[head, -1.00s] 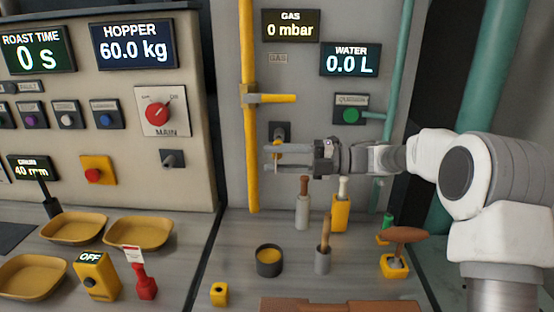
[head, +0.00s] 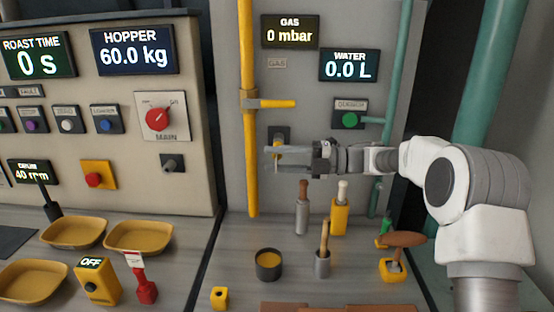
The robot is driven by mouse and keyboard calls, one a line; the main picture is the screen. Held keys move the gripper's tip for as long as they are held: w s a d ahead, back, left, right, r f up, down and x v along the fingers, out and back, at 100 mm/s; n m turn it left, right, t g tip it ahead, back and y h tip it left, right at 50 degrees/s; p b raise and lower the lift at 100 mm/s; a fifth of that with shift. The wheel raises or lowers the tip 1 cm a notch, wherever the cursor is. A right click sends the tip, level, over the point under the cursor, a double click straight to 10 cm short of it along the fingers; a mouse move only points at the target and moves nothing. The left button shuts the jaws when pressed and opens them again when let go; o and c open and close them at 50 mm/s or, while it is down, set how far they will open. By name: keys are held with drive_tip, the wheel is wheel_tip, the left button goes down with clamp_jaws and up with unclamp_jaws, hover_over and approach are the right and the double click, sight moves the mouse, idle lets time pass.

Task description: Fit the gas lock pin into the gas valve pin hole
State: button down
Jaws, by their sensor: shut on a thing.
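My gripper (head: 272,158) is at the end of the arm reaching in from the right, in front of the grey panel. It is shut on a small, mostly hidden thing, apparently the gas lock pin; a little yellow (head: 278,149) shows at the fingers. A dark square block (head: 279,134) on the panel is directly behind and just above the fingers, and may hold the pin hole. My fingers cover its lower part, so I cannot tell whether the pin touches or enters it. The yellow gas valve handle (head: 275,103) sticks out to the right from the yellow pipe (head: 250,160), above the block.
Below my gripper stand a wooden-handled tool in a grey holder (head: 302,217), a yellow holder (head: 339,217) and a dark cup (head: 268,265). The yellow pipe runs close to the left of the fingers. A green button (head: 350,120) is up right.

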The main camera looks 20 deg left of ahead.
drive_tip(key=shift+w+a, duration=0.15)
drive_tip(key=shift+w, duration=0.35)
drive_tip(key=shift+c, duration=1.7)
unclamp_jaws()
drive_tip(key=shift+w, duration=0.1)
drive_tip(key=v, duration=1.2)
drive_tip(key=shift+f, duration=0.1)
